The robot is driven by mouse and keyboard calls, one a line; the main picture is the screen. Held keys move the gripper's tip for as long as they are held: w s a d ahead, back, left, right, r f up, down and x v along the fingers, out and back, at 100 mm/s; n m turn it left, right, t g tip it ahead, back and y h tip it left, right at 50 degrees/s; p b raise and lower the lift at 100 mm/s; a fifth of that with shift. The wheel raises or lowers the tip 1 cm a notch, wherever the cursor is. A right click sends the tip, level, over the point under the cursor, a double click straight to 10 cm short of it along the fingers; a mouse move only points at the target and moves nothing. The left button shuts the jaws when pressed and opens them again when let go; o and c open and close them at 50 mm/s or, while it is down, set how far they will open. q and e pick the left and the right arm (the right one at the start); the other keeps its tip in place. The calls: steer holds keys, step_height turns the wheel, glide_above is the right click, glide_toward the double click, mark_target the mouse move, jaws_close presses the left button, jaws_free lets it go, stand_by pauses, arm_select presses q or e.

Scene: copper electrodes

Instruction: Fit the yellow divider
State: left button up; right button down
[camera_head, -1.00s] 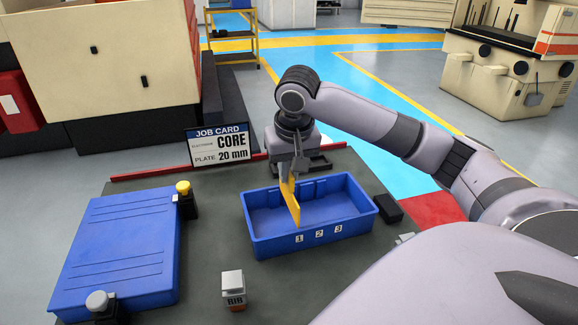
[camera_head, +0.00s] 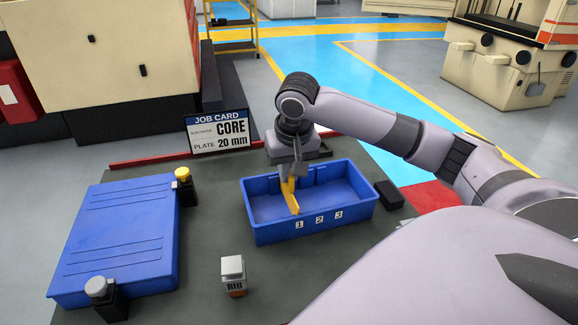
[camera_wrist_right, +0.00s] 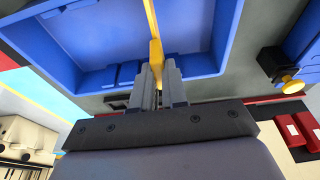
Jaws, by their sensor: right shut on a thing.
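The yellow divider (camera_head: 291,199) is upright inside the blue bin (camera_head: 268,235), running from the back toward the front wall near label 1 (camera_head: 299,225). Labels 2 (camera_head: 319,219) and 3 (camera_head: 338,215) are to its right. My right gripper (camera_head: 289,181) is shut on the divider's top, over the back part of the bin. In the right wrist view the divider (camera_wrist_right: 153,28) stands between the fingertips (camera_wrist_right: 156,72), with the bin (camera_wrist_right: 211,38) around it. Whether its lower edge sits in a slot or touches the floor is hidden. My left gripper is out of view.
A blue lid-like panel (camera_head: 120,240) lies at left with clamps at two corners. A job card (camera_head: 219,133) reads CORE, plate 20 mm. A RIB block (camera_head: 233,275) stands in front of the bin. A black block (camera_head: 388,194) is right of it.

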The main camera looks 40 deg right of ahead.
steer(key=shift+x, duration=0.9)
steer(key=c, duration=1.1)
jaws_free()
steer(key=shift+s+a, duration=0.1)
steer(key=shift+s, duration=0.1)
steer(key=v, duration=0.7)
steer(key=shift+a, duration=0.1)
